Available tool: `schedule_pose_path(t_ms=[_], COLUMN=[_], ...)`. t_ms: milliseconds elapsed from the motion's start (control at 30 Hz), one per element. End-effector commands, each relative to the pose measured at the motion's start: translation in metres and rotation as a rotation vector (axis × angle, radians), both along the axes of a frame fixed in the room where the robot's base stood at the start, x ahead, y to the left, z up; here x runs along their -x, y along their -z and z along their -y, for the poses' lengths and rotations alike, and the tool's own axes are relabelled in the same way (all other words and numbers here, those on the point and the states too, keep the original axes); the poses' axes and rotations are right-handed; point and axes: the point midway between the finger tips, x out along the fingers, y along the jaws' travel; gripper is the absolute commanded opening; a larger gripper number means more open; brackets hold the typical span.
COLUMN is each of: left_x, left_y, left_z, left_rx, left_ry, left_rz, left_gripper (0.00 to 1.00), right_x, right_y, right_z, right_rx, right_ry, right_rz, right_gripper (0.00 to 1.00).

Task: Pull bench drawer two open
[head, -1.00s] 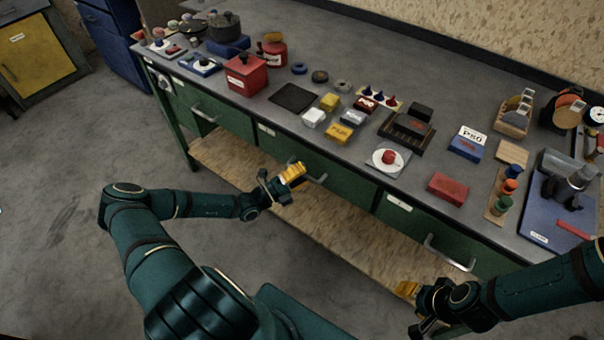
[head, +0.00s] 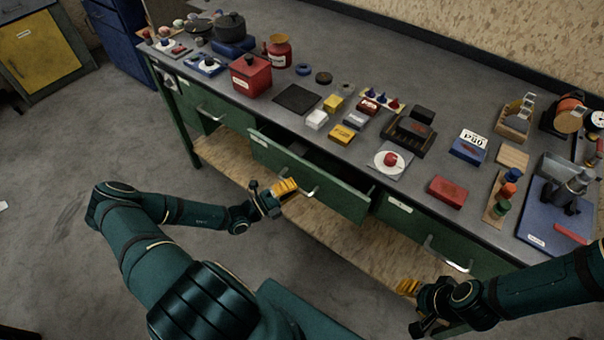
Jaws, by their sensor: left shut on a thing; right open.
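The green workbench has three drawers in view along its front. The middle drawer (head: 335,189) stands partly open, its front pulled out from the bench and a dark gap showing behind it. My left gripper (head: 288,187) is shut on the middle drawer's metal handle (head: 311,192); the yellow fingers hide part of the handle. My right gripper (head: 408,288) is open and empty, low in front of the right drawer (head: 420,222). The left drawer (head: 222,112) and the right drawer are closed.
The bench top (head: 310,85) carries a red box (head: 250,77), a black mat (head: 296,98), small blocks, a white plate (head: 386,168) and a blue tray (head: 550,215). A wooden lower shelf (head: 330,230) runs beneath the drawers.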

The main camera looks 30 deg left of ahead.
Motion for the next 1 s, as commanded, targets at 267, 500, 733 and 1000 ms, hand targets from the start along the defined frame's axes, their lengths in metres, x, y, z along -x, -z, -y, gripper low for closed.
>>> schedule_pose_path(t_ms=[267, 500, 733, 1000], left_x=[0.078, 0.135, 0.172, 0.19], left_y=[-0.003, -0.002, -0.001, -0.001], left_z=[-0.006, -0.01, -0.013, -0.014], left_rx=[0.001, 0.002, 0.002, 0.004], left_ry=[0.001, 0.001, 0.001, 0.002], left_rz=[-0.002, 0.0, 0.002, 0.004], left_gripper=[0.0, 0.0, 0.0, 0.0], right_x=[-0.006, -0.009, -0.009, -0.009], right_y=[-0.021, -0.025, -0.025, -0.025], right_z=[0.001, 0.001, 0.002, 0.002], right_rx=[0.003, 0.004, 0.005, 0.004], right_ry=[0.011, 0.015, 0.015, 0.015], right_rz=[0.014, 0.019, 0.019, 0.02], right_gripper=[0.47, 0.47, 0.47, 0.47])
